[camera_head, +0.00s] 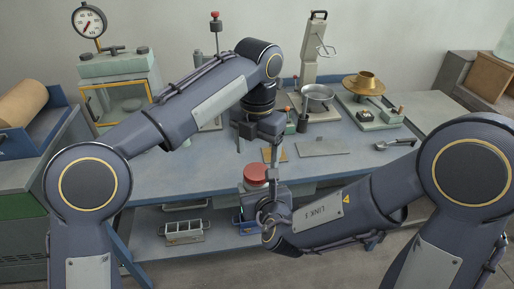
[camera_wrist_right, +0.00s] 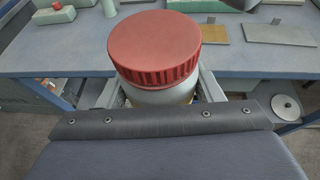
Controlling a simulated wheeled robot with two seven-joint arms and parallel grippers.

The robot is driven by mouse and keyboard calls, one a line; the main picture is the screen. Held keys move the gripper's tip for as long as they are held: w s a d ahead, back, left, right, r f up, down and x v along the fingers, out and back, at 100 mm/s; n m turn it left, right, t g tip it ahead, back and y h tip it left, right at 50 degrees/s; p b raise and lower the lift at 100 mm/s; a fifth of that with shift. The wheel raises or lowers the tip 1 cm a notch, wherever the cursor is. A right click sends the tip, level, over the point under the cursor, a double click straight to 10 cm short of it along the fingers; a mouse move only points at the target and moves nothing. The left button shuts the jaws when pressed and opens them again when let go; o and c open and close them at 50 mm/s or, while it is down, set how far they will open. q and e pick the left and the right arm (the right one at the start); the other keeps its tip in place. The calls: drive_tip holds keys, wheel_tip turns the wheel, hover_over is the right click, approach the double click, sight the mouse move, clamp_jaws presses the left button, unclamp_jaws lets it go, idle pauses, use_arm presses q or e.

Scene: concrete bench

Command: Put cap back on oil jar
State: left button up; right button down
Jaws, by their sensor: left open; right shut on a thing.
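The oil jar (camera_wrist_right: 160,96) is a pale jar held in front of the bench between the fingers of my right gripper (camera_wrist_right: 158,92). The red ribbed cap (camera_wrist_right: 155,45) sits upright on top of its mouth; it also shows in the head view (camera_head: 255,173). I cannot tell whether it is screwed tight. In the head view the jar body is mostly hidden by my right gripper and arm. My left gripper (camera_head: 274,168) points down beside the cap, open and empty. Its fingertips are small there, and it does not show in the right wrist view.
The blue bench (camera_head: 190,178) lies behind the jar. Flat plates (camera_head: 322,147), a metal scoop (camera_head: 395,144), a pan (camera_head: 318,93) and a brass bowl (camera_head: 363,84) are on it. A dial gauge (camera_head: 89,22) stands at left. A caddy (camera_head: 184,232) sits on the lower shelf.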

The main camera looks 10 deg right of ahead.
use_arm(q)
drive_tip(key=n, duration=0.7)
drive_tip(key=shift+r, duration=0.25)
drive_tip(key=n, duration=0.5)
drive_tip(key=shift+r, duration=0.2)
drive_tip(key=n, duration=0.5)
drive_tip(key=shift+r, duration=0.15)
drive_tip(key=n, duration=0.5)
drive_tip(key=shift+r+n, duration=0.2)
drive_tip(key=shift+n, duration=0.1)
drive_tip(key=n, duration=0.5)
drive_tip(key=shift+r, duration=0.2)
drive_tip(key=n, duration=0.5)
drive_tip(key=shift+r, duration=0.15)
drive_tip(key=n, duration=0.5)
drive_tip(key=shift+r, duration=0.2)
drive_tip(key=n, duration=0.7)
drive_tip(key=shift+r, duration=0.25)
drive_tip(key=shift+f, duration=0.1)
